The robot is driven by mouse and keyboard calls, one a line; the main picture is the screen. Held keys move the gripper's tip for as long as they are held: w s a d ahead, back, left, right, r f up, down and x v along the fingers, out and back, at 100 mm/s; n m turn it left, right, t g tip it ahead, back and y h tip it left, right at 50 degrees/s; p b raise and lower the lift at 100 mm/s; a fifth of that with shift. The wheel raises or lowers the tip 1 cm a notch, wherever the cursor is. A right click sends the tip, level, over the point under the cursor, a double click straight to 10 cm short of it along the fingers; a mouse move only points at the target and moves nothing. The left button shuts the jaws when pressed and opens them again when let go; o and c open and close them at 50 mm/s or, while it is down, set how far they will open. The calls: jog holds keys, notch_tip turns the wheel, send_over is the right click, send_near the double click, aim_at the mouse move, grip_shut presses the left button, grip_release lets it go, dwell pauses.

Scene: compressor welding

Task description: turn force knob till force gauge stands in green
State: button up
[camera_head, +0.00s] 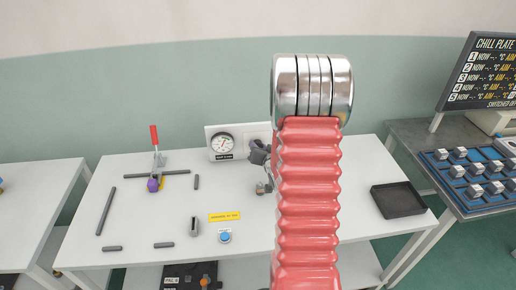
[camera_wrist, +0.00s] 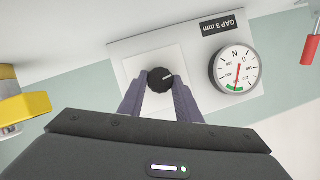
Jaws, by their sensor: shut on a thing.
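The black force knob (camera_wrist: 160,79) sits on a white wall panel in the wrist view, with a pale pointer mark on it. My gripper (camera_wrist: 160,84) is shut on it, one finger on each side. The force gauge (camera_wrist: 235,68) is right of the knob, a round white dial marked N. Its red needle points down in the picture to the short green band, and the tip appears to lie over the green. In the head view the gauge (camera_head: 222,143) is small, and my arm hides the knob. My gripper (camera_head: 260,153) shows partly at the panel.
A white table (camera_head: 150,220) stands below the panel, with a red-handled clamp (camera_head: 155,145), a blue button (camera_head: 225,237) and several grey bars. A black tray (camera_head: 397,200) lies at its right. A dark bench with a blue parts rack (camera_head: 470,178) stands farther right.

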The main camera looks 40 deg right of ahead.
dwell(0.3)
jog(key=o, duration=1.1)
jog(key=shift+c, duration=0.2)
jog(key=shift+s, duration=0.1)
